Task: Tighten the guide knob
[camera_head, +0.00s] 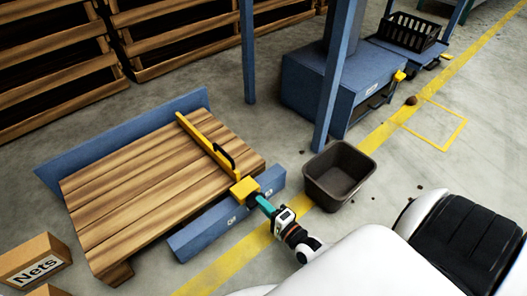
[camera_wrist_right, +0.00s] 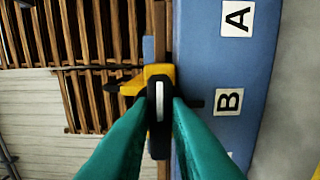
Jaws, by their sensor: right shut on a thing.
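The guide knob (camera_wrist_right: 158,130) is black with a white stripe and shows in the middle of the right wrist view; the stripe stands upright in that picture. My right gripper (camera_wrist_right: 158,118) has its teal fingers on both sides of the knob and is shut on it. In the head view, my right gripper (camera_head: 259,200) reaches the yellow block (camera_head: 243,190) at the near end of the yellow guide bar (camera_head: 205,142). There the knob is mostly hidden by the fingers. The guide lies across a slatted wooden deck. My left gripper is not in view.
A blue rail (camera_head: 207,238) with letter plates runs along the deck's near edge; plates A (camera_wrist_right: 237,17) and B (camera_wrist_right: 229,100) show in the wrist view. A dark bin (camera_head: 340,178) stands to the right. A blue post (camera_head: 334,85) rises behind it. A Nets box (camera_head: 36,262) sits at left.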

